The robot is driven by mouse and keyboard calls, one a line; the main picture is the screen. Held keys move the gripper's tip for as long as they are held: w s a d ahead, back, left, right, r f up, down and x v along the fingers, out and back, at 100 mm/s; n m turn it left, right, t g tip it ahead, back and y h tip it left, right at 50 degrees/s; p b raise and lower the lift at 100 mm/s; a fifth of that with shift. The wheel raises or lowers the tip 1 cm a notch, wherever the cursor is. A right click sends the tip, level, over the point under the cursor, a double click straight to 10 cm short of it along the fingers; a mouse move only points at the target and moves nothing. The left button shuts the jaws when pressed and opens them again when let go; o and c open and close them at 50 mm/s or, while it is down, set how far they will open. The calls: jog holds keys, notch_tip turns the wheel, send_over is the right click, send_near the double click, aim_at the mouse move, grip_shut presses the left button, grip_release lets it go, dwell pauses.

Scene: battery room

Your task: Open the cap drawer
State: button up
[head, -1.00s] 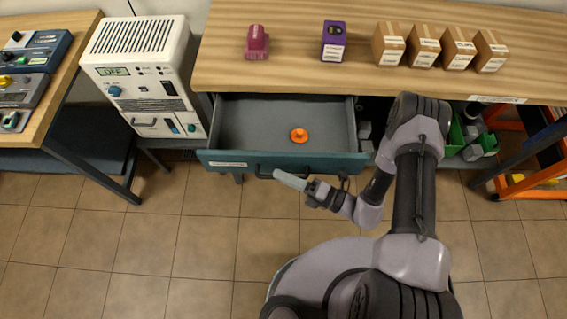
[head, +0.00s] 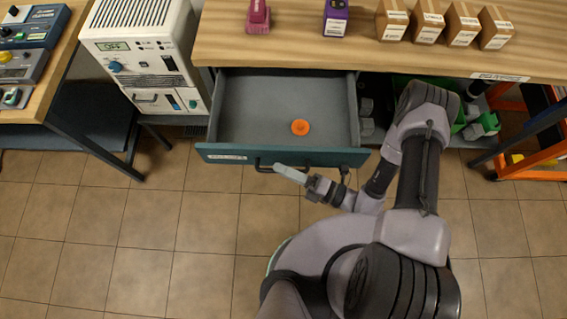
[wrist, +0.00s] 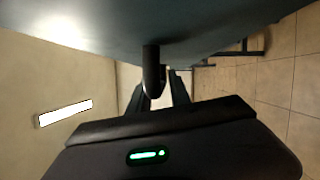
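The cap drawer (head: 215,153) has a teal front and a grey inside, and it stands well open below the wooden bench. An orange cap (head: 300,127) lies on its floor. The dark drawer handle (head: 262,165) is on the front face. My gripper (head: 291,174) is at this handle, pointing left along the drawer front. In the wrist view its two fingers (wrist: 160,92) lie on either side of the dark handle post (wrist: 152,65) and appear shut on the handle. The drawer front (wrist: 130,25) fills the top of that view. The exact finger contact is hard to see.
A wooden bench top (head: 420,50) above carries a magenta item (head: 258,18), a purple item (head: 336,18) and several cardboard boxes. A white power unit (head: 140,45) stands left of the drawer. Green bins (head: 475,127) are at right. Tiled floor in front is clear.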

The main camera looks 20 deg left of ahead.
jog(key=shift+o, duration=0.4)
jog(key=shift+d, duration=0.1)
jog(key=shift+d, duration=0.3)
jog(key=s+d+f+p, duration=0.1)
jog(key=s+d+p, duration=0.1)
jog(key=d, duration=1.4)
jog(key=shift+s+d+f, duration=0.15)
jog(key=shift+s+d, duration=0.05)
jog(key=shift+s, duration=0.15)
